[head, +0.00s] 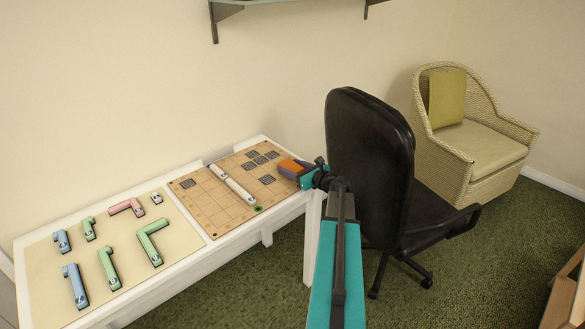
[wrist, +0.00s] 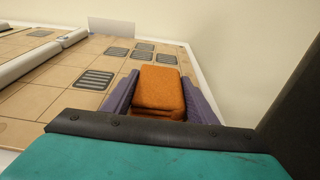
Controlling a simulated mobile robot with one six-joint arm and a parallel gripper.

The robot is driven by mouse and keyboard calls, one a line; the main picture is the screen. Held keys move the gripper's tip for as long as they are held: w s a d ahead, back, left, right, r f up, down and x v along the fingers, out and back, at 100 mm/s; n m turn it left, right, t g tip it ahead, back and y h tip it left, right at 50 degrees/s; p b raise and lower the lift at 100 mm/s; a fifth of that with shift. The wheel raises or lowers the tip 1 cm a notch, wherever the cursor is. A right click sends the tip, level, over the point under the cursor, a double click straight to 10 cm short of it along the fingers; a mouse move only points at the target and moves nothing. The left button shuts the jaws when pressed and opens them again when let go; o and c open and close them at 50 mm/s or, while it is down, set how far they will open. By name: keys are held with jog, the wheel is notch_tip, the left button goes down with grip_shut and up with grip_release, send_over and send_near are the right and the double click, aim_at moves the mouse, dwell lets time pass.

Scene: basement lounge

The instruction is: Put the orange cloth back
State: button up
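The orange cloth (head: 291,165) is a small, thick folded block at the right end of the tan grid board (head: 205,210). My gripper (head: 294,171) has purple fingers and reaches in from the right. In the wrist view, the orange cloth (wrist: 158,88) fills the gap between the two fingers (wrist: 160,84), which press along its left and right sides. The gripper looks shut on it. The cloth's underside is hidden, so I cannot tell whether it touches the board.
The board lies on a white table (head: 205,249). It carries dark grille squares (head: 269,179) and a long white bar (head: 233,185). Coloured L-shaped pieces (head: 152,241) lie on a cream panel at left. A black office chair (head: 370,160) stands close right of my arm; a wicker armchair (head: 470,145) is behind.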

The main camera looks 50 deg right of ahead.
jog(key=o, duration=0.4)
jog(key=shift+c, duration=0.2)
jog(key=shift+r, duration=0.2)
jog(key=d+v, duration=0.1)
jog(key=v, duration=1.1)
jog(key=shift+a+b, duration=0.35)
jog(key=shift+a, duration=0.1)
